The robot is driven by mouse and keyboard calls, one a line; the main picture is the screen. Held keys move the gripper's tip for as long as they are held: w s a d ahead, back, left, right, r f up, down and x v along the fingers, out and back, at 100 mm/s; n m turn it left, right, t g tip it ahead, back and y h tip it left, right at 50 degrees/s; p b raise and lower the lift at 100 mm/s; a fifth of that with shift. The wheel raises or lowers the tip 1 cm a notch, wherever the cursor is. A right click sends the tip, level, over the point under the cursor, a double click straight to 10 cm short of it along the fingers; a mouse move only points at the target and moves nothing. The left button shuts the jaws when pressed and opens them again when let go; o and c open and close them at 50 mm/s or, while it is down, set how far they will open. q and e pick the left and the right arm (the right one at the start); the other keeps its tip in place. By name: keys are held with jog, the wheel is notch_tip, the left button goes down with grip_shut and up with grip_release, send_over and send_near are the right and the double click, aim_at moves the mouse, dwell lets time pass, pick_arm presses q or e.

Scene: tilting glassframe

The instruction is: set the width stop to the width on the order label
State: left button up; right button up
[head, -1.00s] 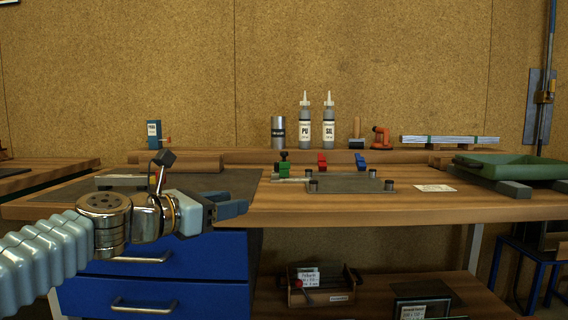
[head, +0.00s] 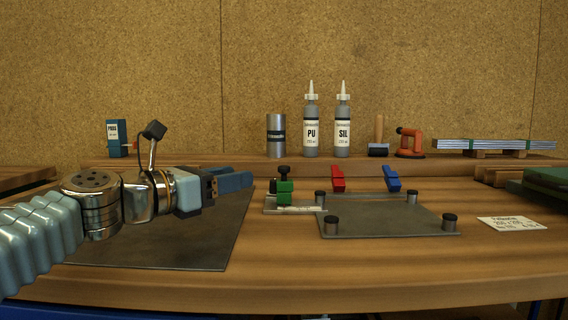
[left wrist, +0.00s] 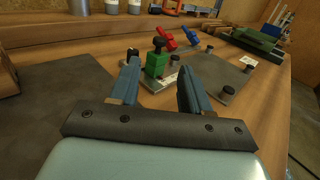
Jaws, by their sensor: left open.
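The green width stop (head: 284,187) with its black knob sits on a pale scale bar (head: 292,209) at the left of the metal jig plate (head: 385,222). The order label (head: 512,223) lies flat on the bench to the right of the plate; its print is too small to read surely. My left gripper (head: 250,181) is open and empty, left of the stop and apart from it. In the left wrist view the stop (left wrist: 157,62) shows beyond and between the two fingers (left wrist: 158,86). My right gripper is in no view.
Red (head: 338,179) and blue (head: 392,178) clamps stand behind the plate. Several black-capped posts stand on the plate. A dark mat (head: 180,245) lies at left. Bottles (head: 312,128), a can (head: 276,137) and tools stand on the back ledge. Bare wood lies in front.

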aim_at(284, 166)
pick_arm(q)
jog(key=p+x, duration=0.5)
jog(key=x, duration=0.7)
jog(key=shift+w+d+r, duration=0.1)
jog(key=shift+w+d, duration=0.05)
jog(key=shift+d, duration=0.05)
jog(key=shift+w+d, duration=0.35)
grip_shut()
